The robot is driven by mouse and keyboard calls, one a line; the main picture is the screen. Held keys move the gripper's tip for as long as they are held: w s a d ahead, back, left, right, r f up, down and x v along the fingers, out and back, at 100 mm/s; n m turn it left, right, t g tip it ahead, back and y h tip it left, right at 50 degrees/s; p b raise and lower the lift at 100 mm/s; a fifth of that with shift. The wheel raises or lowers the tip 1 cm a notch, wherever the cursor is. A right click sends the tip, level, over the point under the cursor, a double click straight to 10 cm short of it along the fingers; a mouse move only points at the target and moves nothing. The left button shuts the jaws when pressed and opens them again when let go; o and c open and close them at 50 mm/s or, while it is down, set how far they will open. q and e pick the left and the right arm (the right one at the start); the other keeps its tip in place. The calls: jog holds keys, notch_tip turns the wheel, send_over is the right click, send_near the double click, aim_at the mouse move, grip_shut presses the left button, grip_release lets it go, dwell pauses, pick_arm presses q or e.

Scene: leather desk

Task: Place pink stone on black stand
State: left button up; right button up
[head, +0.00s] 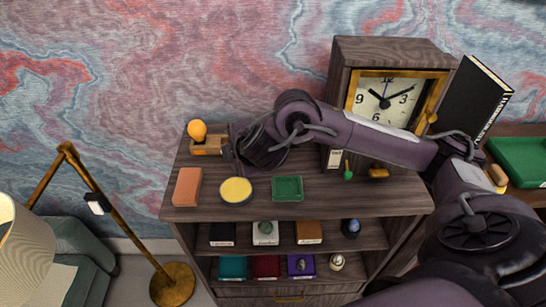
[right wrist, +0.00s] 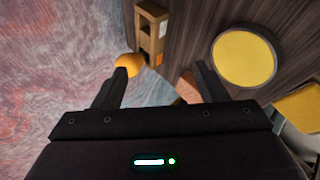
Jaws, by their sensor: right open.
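The black stand (head: 222,235) is a dark flat block with a pale label, at the left of the cabinet's upper shelf, with nothing seen on it. I cannot make out a clearly pink stone. A small pale egg-shaped stone (head: 337,262) is at the right of the lower shelf; its exact tint is hard to tell. My right gripper (head: 228,152) is above the cabinet top's left side, near an orange ball (head: 197,130). In the right wrist view its fingers (right wrist: 160,72) are apart and empty, with the ball (right wrist: 128,64) beyond the left finger. My left gripper is out of view.
A wooden holder (head: 207,146), terracotta block (head: 187,187), yellow dish (head: 236,190) and green tray (head: 287,188) crowd the cabinet top (head: 355,200). A clock (head: 385,100) stands behind. Brown (head: 309,232), teal (head: 233,267) and purple (head: 301,266) stands fill the shelves.

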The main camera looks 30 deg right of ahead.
jog(key=n, duration=0.4)
jog(key=shift+s+f, duration=0.2)
jog(key=shift+f, duration=0.2)
jog(key=d+n+h, duration=0.1)
jog(key=n, duration=0.1)
jog(key=s+d+f+n+h+b, duration=0.1)
jog(key=d+n, duration=0.1)
jog(key=n, duration=0.1)
jog(key=shift+s+f+h, duration=0.15)
jog(key=shift+s+h, duration=0.05)
jog(key=shift+h, duration=0.1)
jog(key=s+d+n, duration=0.1)
jog(key=s+d+f+n+h, duration=0.1)
jog(key=d+n, duration=0.1)
jog(key=s+d+n+h, duration=0.1)
jog(key=d+n, duration=0.1)
jog(key=shift+f+g, duration=0.35)
jog(key=shift+g, duration=0.05)
jog(key=shift+h, duration=0.3)
jog(key=b+x, duration=0.3)
jog(key=x, duration=0.4)
jog(key=shift+f, duration=0.25)
jog(key=shift+w+d+f, duration=0.1)
jog(key=shift+w+f, duration=0.05)
jog(key=shift+w, duration=0.05)
jog(key=c, duration=1.2)
